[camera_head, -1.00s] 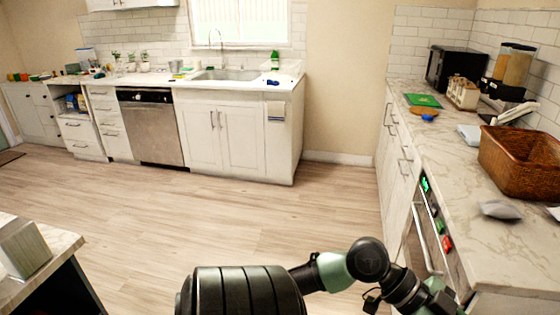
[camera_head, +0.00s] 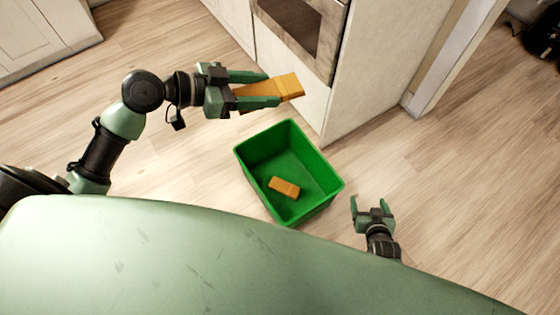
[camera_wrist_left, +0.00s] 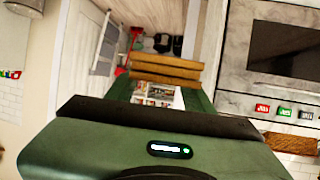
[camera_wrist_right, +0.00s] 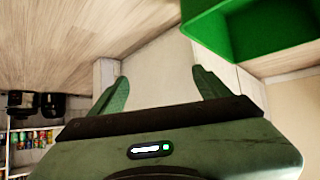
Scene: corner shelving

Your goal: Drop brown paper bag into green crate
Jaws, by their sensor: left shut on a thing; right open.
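My left gripper (camera_head: 262,90) is shut on a brown paper bag (camera_head: 287,87), held above and to the upper left of the green crate in the head view. The bag also shows between the fingers in the left wrist view (camera_wrist_left: 166,68). The green crate (camera_head: 262,178) stands open on the wooden floor, and its upper part shows in the right wrist view (camera_wrist_right: 225,30). A second brown bag (camera_head: 284,187) lies on the crate's bottom. My right gripper (camera_head: 371,206) is open and empty, to the right of the crate.
A white cabinet with an oven (camera_head: 305,32) stands just behind the crate, close to the held bag. A wall end (camera_head: 432,90) is at the upper right. The wooden floor is clear left and right of the crate.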

